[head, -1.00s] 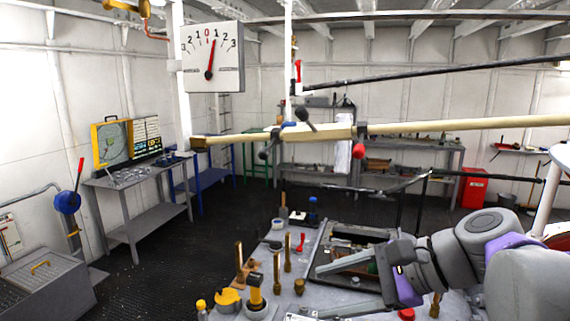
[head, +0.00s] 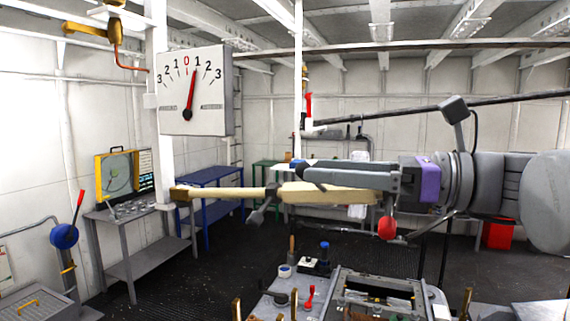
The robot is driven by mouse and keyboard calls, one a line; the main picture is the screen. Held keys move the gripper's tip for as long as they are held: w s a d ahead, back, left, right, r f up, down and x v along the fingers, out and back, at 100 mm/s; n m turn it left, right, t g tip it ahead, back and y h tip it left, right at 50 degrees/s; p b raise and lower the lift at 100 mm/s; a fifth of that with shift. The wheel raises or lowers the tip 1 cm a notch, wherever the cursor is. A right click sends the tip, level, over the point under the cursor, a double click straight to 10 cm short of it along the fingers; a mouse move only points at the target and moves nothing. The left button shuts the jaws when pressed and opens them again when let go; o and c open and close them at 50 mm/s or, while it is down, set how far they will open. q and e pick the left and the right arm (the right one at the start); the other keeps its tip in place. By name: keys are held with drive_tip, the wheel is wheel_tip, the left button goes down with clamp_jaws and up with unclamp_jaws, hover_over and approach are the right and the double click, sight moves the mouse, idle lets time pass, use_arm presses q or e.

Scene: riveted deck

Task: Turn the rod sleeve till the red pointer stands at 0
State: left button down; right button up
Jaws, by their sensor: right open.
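The white dial (head: 222,95) on the pole at upper left carries a scale with 0 in the middle and 1, 2, 3 on each side. Its red pointer (head: 191,92) leans right of 0, close to the right-hand 1. The cream rod (head: 225,193) runs level below the dial, with the thicker rod sleeve (head: 330,195) on it. My right gripper (head: 298,174) comes in from the right and lies along the sleeve, its fingers pointing left. It is open. The fingers overlap the sleeve's upper edge, and I cannot tell whether they touch it. My left gripper is out of view.
A red knob (head: 387,228) hangs below the rod near my right wrist, and a grey knob (head: 257,216) hangs left of the sleeve. A dark bar (head: 480,100) crosses behind, above my arm. A cluttered bench (head: 262,308) stands below.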

sight(298, 169)
drive_tip(key=x, duration=0.6)
drive_tip(key=shift+s+a, duration=0.1)
drive_tip(key=shift+s, duration=0.25)
drive_tip(key=shift+w+a, duration=0.25)
drive_tip(key=shift+a, duration=0.05)
drive_tip(key=shift+s, duration=0.1)
drive_tip(key=shift+c, duration=0.7)
clamp_jaws()
